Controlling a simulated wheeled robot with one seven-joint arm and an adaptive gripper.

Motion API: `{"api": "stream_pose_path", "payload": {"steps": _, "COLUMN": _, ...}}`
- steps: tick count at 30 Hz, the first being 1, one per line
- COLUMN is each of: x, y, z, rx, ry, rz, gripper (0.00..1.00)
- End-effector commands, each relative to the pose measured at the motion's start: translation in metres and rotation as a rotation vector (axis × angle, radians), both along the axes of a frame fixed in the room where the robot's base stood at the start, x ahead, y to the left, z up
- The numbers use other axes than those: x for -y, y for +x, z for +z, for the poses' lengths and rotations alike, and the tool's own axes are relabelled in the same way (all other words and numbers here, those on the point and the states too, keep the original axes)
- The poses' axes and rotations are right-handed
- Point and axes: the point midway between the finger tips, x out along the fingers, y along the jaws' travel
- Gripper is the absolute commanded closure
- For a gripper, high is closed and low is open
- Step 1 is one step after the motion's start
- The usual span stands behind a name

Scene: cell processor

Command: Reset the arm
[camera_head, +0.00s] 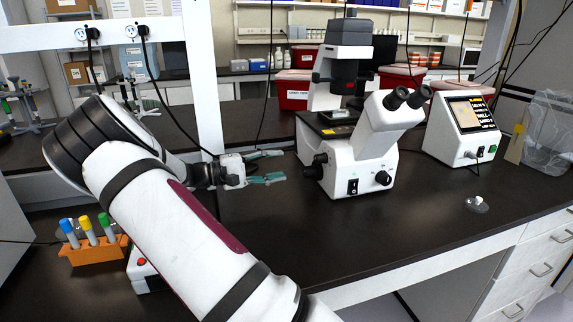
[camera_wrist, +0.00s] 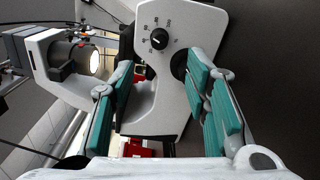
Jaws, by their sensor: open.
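My white arm reaches across the left and middle of the head view. My gripper (camera_head: 268,167) points right, with its teal-padded fingers apart and nothing between them. In the wrist view my gripper (camera_wrist: 160,95) is also open and empty, with the white microscope (camera_wrist: 175,75) in front of it, lying sideways in the picture. In the head view the microscope (camera_head: 345,165) stands upright on the dark bench, just right of the fingertips. A small gap appears between the fingertips and the microscope, though the exact distance is hard to tell.
An orange rack (camera_head: 95,250) with several capped tubes stands at left, beside my arm. A white device with a screen (camera_head: 465,130) and a small clear dish (camera_head: 477,205) are at right. Red bins (camera_head: 292,92) stand behind the microscope. The front middle of the bench (camera_head: 400,225) is clear.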

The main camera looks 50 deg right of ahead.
Motion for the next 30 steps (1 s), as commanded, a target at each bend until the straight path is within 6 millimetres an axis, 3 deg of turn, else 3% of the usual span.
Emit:
{"api": "stream_pose_path", "payload": {"steps": 20, "x": -0.003, "y": 0.001, "z": 0.000, "rx": 0.002, "ry": 0.006, "rz": -0.001, "gripper": 0.57}}
{"api": "stream_pose_path", "payload": {"steps": 25, "x": -0.008, "y": -0.017, "z": 0.004, "rx": 0.051, "ry": 0.104, "rz": -0.028, "gripper": 0.57}}
{"api": "stream_pose_path", "payload": {"steps": 30, "x": -0.029, "y": -0.051, "z": 0.010, "rx": 0.154, "ry": 0.327, "rz": -0.063, "gripper": 0.57}}
